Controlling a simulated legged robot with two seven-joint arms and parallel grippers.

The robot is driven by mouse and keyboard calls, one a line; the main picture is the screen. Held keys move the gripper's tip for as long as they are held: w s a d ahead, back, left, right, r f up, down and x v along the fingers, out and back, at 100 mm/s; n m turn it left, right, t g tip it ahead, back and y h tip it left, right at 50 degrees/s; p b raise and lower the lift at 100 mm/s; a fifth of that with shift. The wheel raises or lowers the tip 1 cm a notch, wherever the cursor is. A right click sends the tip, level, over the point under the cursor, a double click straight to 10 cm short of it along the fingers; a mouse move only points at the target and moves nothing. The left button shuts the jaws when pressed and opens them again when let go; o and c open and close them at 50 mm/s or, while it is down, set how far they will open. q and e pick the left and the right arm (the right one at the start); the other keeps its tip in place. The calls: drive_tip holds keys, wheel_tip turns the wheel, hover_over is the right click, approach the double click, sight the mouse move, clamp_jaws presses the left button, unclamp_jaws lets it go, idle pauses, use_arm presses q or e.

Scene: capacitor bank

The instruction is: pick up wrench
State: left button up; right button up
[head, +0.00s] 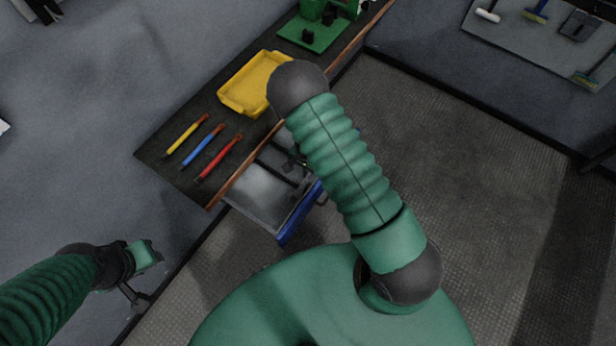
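I cannot make out a wrench for certain. An open drawer (256,190) with a blue front (294,222) sticks out from under the bench. Dark shapes lie across it, too dim to name. My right arm reaches over the bench edge and bends at its dark elbow. My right gripper (298,163) shows only as a small dark part over the drawer, mostly hidden behind the arm; its fingers are unclear. My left gripper (146,258) is at lower left, apart from the bench, with nothing seen in it; its opening is unclear.
The dark bench top (185,125) holds a yellow tray (240,100), a yellow tool (185,136), a blue tool (202,146), a red tool (219,157) and a green fixture (310,35). A tool board (550,32) is at upper right. The floor (480,150) right of the bench is clear.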

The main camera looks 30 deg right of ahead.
drive_tip(key=shift+f, duration=0.45)
drive_tip(key=shift+w+d+f, duration=0.1)
drive_tip(key=shift+w+f, duration=0.05)
clamp_jaws()
